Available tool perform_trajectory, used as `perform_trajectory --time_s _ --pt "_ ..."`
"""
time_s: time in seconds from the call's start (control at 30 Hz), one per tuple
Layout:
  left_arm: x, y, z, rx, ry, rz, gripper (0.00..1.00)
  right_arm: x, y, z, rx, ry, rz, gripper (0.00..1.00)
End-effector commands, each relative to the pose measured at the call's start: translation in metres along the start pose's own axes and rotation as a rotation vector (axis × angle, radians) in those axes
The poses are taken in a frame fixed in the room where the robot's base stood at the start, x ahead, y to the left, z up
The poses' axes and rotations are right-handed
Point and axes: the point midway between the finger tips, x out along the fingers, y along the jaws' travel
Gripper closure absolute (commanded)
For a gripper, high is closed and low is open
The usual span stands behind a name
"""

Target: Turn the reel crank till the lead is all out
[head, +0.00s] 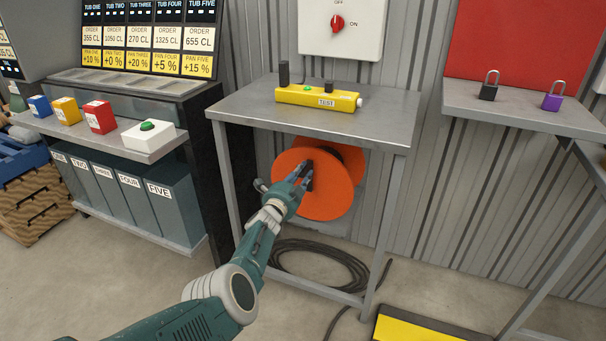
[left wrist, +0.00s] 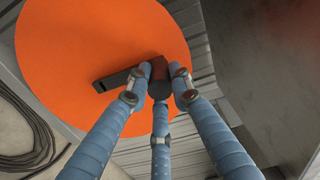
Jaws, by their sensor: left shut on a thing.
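The orange reel (head: 326,199) hangs under the grey metal table in the head view, and its disc (left wrist: 70,55) fills much of the left wrist view. A dark crank arm (left wrist: 113,79) lies across the disc and ends in a dark knob (left wrist: 158,82). My left gripper (head: 306,172) is at the face of the reel, and its blue fingers (left wrist: 158,90) are shut around the crank knob. Black lead (head: 310,265) lies in loose coils on the floor below the reel. How much lead is on the reel is hidden. My right gripper is not in view.
The table (head: 370,104) above carries a yellow tester (head: 318,97). Its front legs (head: 384,230) stand near my arm. A yellow and black mat (head: 420,327) lies on the floor at the right. A shelf with colored boxes (head: 100,117) stands at the left.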

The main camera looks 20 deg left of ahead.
Motion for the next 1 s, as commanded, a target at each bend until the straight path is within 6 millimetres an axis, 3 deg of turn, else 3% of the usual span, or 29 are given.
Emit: perform_trajectory --time_s 0.03,0.07,0.13,0.63,1.0 --pt "0.001 -0.007 0.004 0.005 -0.005 -0.009 1.0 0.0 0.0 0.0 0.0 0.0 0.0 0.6" --pt "0.001 -0.007 0.004 0.004 -0.005 -0.009 0.75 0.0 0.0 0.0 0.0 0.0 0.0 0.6" --pt "0.001 -0.006 0.004 0.004 -0.005 -0.009 0.61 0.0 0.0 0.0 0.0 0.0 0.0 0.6" --pt "-0.007 0.002 0.005 0.007 -0.005 0.002 0.6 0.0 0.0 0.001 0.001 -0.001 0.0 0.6" --pt "-0.043 0.001 0.004 0.01 -0.005 0.001 0.6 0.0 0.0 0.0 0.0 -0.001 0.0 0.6"
